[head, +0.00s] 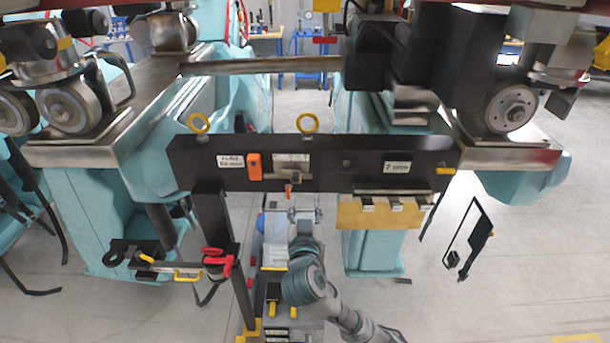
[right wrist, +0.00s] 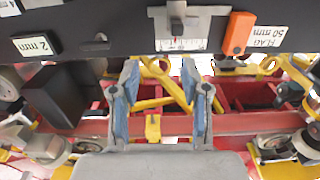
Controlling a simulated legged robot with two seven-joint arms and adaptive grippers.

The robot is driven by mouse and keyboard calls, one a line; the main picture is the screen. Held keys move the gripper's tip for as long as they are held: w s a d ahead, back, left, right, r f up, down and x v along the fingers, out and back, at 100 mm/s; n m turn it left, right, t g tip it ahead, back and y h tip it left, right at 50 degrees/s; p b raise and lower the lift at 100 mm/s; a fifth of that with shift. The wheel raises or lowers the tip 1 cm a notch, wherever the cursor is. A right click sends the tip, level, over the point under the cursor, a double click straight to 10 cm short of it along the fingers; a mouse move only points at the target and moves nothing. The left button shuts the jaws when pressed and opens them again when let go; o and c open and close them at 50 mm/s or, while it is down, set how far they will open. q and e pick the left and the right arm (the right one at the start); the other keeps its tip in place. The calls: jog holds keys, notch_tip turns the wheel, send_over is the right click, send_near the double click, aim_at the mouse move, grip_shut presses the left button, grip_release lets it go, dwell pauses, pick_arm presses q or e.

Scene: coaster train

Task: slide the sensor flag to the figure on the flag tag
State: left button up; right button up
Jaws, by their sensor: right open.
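The black beam (head: 330,155) crosses the head view and carries a white scale plate with a grey slider, which looks like the sensor flag (head: 296,178). The slider also shows in the right wrist view (right wrist: 178,22), above millimetre marks too small to read surely. An orange block (head: 254,166) sits beside the scale. The flag tag (right wrist: 263,38) reads "FLAG 50 mm"; it is also in the head view (head: 230,161). My right gripper (head: 305,213) is open and empty, just below the scale and apart from it. Its two fingers (right wrist: 160,75) are spread in the wrist view. My left gripper does not show.
A second tag (right wrist: 37,45) on the beam reads "2 mm". Yellow rings (head: 198,123) stand on the beam's top edge. A wooden-coloured notched block (head: 381,213) hangs at the right, and a black post (head: 222,255) stands at the left. Open floor lies to the right.

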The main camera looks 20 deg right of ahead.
jog(key=v, duration=0.7)
jog(key=shift+s+p, duration=0.4)
jog(key=shift+a+r, duration=0.15)
jog(key=shift+r, duration=0.05)
dwell(0.4)
notch_tip(320, 180, up, 10)
jog(key=shift+f, duration=0.15)
jog(key=shift+w+f, duration=0.1)
jog(key=shift+w, duration=0.1)
